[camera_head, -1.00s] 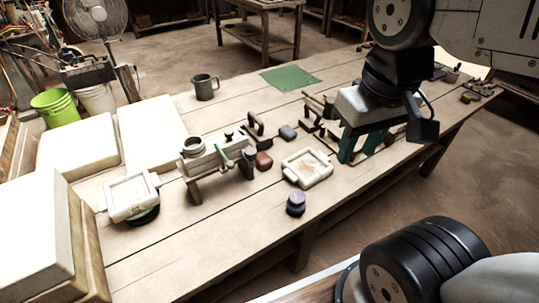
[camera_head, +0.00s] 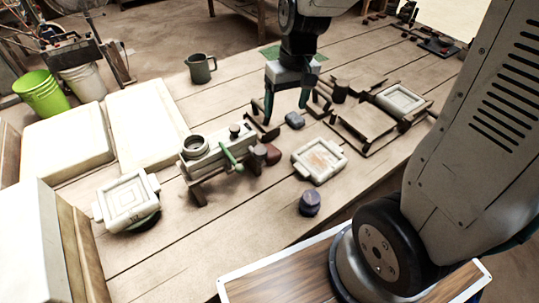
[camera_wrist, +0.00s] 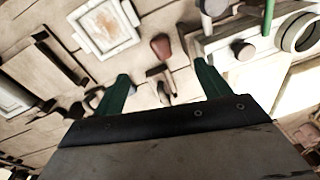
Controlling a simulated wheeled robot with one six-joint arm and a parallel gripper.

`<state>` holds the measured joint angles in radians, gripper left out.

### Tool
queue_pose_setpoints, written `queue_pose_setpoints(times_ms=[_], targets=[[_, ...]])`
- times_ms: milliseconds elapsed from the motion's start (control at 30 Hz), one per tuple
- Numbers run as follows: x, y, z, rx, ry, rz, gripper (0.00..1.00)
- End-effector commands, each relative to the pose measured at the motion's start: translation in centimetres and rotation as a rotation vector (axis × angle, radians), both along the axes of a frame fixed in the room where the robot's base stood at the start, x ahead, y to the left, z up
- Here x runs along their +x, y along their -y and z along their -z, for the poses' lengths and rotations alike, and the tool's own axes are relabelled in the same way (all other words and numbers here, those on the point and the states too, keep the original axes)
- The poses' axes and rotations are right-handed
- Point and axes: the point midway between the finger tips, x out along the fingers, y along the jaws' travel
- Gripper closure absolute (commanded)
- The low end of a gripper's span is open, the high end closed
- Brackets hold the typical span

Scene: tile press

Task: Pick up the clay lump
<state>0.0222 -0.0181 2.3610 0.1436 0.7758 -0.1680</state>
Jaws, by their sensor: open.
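Two small lumps lie on the wooden table, and I cannot tell for sure which is the clay lump. A grey lump (camera_head: 294,120) lies just below my gripper (camera_head: 286,111) in the head view. A reddish-brown lump (camera_head: 271,155) lies nearer, beside the press-like device; it also shows in the wrist view (camera_wrist: 160,46), beyond the fingertips. My gripper is open with its green fingers pointing down, and nothing is seen between them. The grey lump is not clearly seen in the wrist view.
The device with a green handle (camera_head: 230,154) stands left of the lumps. A white frame mould (camera_head: 337,149) lies to the right and a dark purple knob-shaped piece (camera_head: 310,203) in front. A wooden rack (camera_head: 366,132) and a mug (camera_head: 201,69) stand farther off.

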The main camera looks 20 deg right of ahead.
Motion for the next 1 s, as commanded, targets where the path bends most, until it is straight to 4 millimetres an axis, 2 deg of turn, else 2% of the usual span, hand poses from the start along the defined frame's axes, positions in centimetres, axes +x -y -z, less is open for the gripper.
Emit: queue_pose_setpoints(times_ms=[33, 100, 200, 300, 467, 733, 1000], targets=[[1.2, 0.0, 2.0, 0.004, -0.016, 0.001, 0.24], [2.6, 0.0, 4.3, 0.008, -0.024, 0.001, 0.24], [4.0, 0.0, 7.1, 0.012, -0.031, 0.003, 0.24], [4.8, 0.0, 9.0, 0.013, -0.035, 0.003, 0.24], [5.3, 0.0, 10.9, 0.014, -0.038, 0.005, 0.24], [5.3, -0.6, 15.5, 0.013, -0.039, 0.005, 0.24], [5.2, -0.9, 17.6, 0.013, -0.037, 0.004, 0.24]])
